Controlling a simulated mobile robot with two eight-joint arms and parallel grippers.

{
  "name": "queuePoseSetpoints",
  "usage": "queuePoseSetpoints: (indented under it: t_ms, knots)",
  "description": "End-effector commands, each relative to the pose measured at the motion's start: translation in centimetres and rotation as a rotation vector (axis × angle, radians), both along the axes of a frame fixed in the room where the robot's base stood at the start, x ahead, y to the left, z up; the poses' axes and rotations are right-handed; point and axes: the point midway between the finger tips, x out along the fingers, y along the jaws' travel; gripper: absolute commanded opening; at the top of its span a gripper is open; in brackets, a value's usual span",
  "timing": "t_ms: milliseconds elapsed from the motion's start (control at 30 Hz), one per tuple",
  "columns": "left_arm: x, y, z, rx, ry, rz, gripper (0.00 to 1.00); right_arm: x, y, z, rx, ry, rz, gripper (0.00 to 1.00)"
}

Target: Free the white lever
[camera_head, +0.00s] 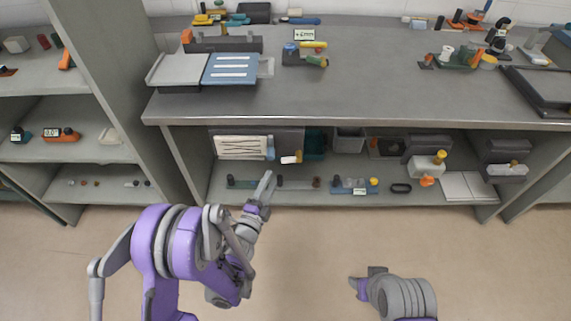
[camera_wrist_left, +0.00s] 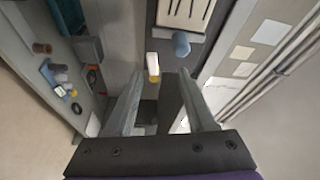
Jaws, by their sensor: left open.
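A small white lever (camera_head: 291,158) with a yellow-orange end sits on the lower shelf under the bench. It is just right of a dark unit with a white slotted panel (camera_head: 240,147) and a blue cylinder (camera_head: 270,152). In the left wrist view the white lever (camera_wrist_left: 153,66) appears ahead of the fingertips, with the blue cylinder (camera_wrist_left: 181,43) to its right. My left gripper (camera_head: 264,184) is open, in front of the shelf and below the lever in the head view. Its fingers (camera_wrist_left: 161,76) hold nothing. My right arm's end (camera_head: 370,281) shows low; its jaws are unclear.
The workbench top (camera_head: 380,90) is above the shelf, its front edge overhanging. A grey bin (camera_head: 348,140) and a teal container (camera_head: 315,144) stand right of the lever. Small parts line the shelf's front. The floor (camera_head: 310,250) before it is clear.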

Motion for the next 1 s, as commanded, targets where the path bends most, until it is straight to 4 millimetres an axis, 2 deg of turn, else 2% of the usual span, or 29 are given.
queuePoseSetpoints:
  t_ms: [33,100,233,567,700,1000]
  knots:
    - [-0.2,-0.5,-1.2,0.017,-0.019,-0.019,0.55,0.1,0.0,-0.6,0.0,0.002,0.0,0.5]
    - [-0.4,-1.0,-1.7,0.032,-0.039,-0.037,0.55,0.1,0.0,-0.8,0.0,0.003,0.0,0.5]
    - [-0.3,-1.3,-1.6,0.042,-0.051,-0.046,0.55,0.0,0.0,-0.1,0.0,0.0,0.0,0.5]
    - [1.9,-2.2,-0.8,0.04,-0.051,-0.045,0.55,-0.3,0.0,5.4,0.0,-0.019,0.0,0.5]
    - [4.6,-3.3,-0.9,0.038,-0.048,-0.044,0.55,-0.3,0.0,6.8,0.0,-0.023,0.0,0.5]
    - [8.7,-5.0,-1.1,0.038,-0.047,-0.045,0.55,-0.3,0.0,6.7,0.0,-0.023,0.0,0.5]
